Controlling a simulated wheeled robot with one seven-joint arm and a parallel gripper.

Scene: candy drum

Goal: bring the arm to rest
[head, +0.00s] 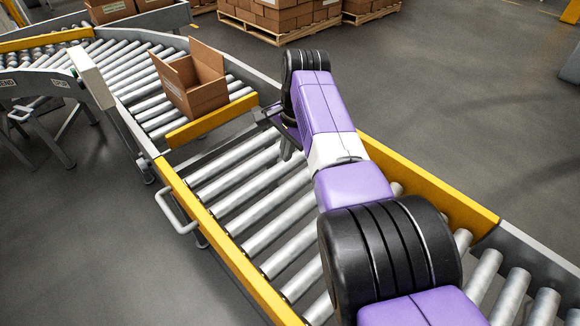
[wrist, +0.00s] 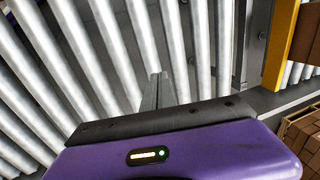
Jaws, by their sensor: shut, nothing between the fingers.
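My arm is purple, white and black and reaches from the lower right over the roller conveyor (head: 245,205) in the head view. My gripper (head: 287,154) hangs at the arm's far end, partly hidden behind the arm. In the wrist view its two grey fingers (wrist: 157,76) are together with nothing between them. They point at the metal rollers (wrist: 105,40). Whether the fingertips touch the rollers cannot be told.
An open cardboard box (head: 195,85) stands on the curved conveyor beyond my gripper. Yellow side rails (head: 225,250) edge the near section, with a grey handle (head: 175,215) on its left. Stacked boxes (head: 275,15) stand on pallets behind. The floor at right is clear.

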